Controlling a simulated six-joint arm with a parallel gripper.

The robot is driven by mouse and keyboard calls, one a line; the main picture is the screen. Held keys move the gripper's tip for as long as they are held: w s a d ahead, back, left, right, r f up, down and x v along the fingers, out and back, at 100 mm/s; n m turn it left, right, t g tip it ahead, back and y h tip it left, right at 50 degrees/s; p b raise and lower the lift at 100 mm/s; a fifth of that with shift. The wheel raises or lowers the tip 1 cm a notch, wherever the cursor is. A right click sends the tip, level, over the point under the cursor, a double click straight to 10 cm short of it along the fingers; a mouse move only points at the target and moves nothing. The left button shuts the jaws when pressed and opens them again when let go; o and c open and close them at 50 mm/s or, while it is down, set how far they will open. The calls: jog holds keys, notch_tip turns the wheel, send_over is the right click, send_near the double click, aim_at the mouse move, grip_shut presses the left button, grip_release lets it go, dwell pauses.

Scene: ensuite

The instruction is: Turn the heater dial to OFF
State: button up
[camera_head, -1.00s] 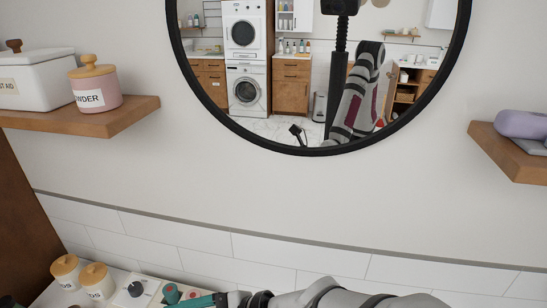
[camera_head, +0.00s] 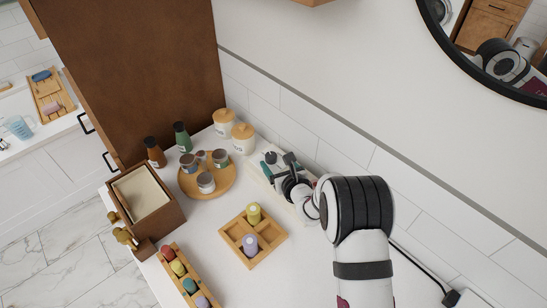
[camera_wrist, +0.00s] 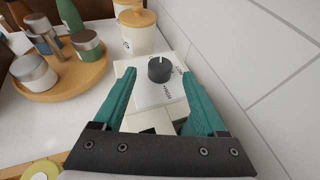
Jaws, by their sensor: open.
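The heater dial (camera_wrist: 159,69) is a dark round knob on a white panel (camera_wrist: 150,96) in the wrist view. A small pale mark shows near its far edge. Small lettering is printed to its right and on its near side; I cannot read all of it or tell the exact setting. My gripper (camera_wrist: 159,76) is open, with one teal finger on each side of the panel and the dial between and slightly beyond the tips, apart from both. In the head view my gripper (camera_head: 276,161) is over the panel by the wall and mostly hides the dial.
The tiled wall (camera_wrist: 245,65) runs close along the right. Lidded canisters (camera_head: 243,138) stand just beyond the panel. A round wooden tray (camera_head: 190,191) with jars is at its left. A divided wooden tray (camera_head: 236,258) with small bottles lies nearer. Counter between them is clear.

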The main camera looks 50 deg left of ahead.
aim_at(273, 158)
jog(key=shift+x, duration=1.8)
jog(key=shift+w, duration=0.1)
grip_shut()
